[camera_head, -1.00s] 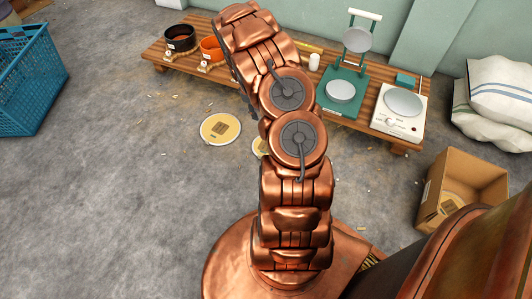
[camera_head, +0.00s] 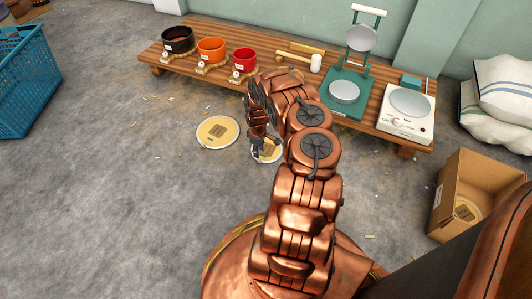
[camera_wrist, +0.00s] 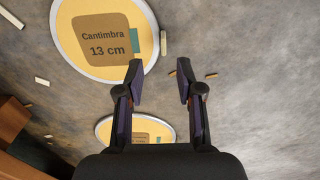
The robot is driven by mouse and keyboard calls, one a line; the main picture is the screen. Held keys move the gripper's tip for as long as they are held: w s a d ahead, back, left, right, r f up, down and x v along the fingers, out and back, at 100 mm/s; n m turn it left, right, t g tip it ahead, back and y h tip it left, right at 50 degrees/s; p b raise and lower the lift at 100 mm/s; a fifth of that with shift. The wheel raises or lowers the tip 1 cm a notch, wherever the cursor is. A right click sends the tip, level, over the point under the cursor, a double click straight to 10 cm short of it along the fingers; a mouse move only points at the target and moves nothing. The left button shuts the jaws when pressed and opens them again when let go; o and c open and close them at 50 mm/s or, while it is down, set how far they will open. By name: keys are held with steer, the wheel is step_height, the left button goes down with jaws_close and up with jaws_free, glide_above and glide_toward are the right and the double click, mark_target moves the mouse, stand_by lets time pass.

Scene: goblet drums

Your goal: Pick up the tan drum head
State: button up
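Two flat, round tan-yellow drum heads with pale rims lie on the floor in the head view. One (camera_head: 218,131) is in the open. The other (camera_head: 268,153) is partly hidden by my gripper (camera_head: 257,148), which points down beside it. In the wrist view, a drum head labelled "Cantimbra 13 cm" (camera_wrist: 75,40) lies at upper left, ahead of the fingers. A second drum head (camera_wrist: 112,129) shows low down, partly covered by the gripper body. I cannot tell which matches which. My gripper (camera_wrist: 160,70) is open, with only floor between its fingertips.
A low wooden bench (camera_head: 160,57) stands behind, holding black, orange and red pots, a mallet, a green press and a white hotplate (camera_head: 407,112). A cardboard box (camera_head: 445,210) at right holds a similar disc. A blue crate (camera_head: 25,85) stands left. Small chips litter the floor.

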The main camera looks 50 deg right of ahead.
steer(key=shift+s+a+f+b, duration=0.1)
steer(key=shift+s+f+b, duration=0.1)
steer(key=shift+f+b, duration=1)
steer(key=shift+s+a+f+b, duration=0.15)
steer(key=shift+f+b, duration=0.45)
steer(key=shift+f, duration=1.05)
steer(key=shift+d, duration=0.1)
steer(key=shift+r, duration=0.1)
jaws_close()
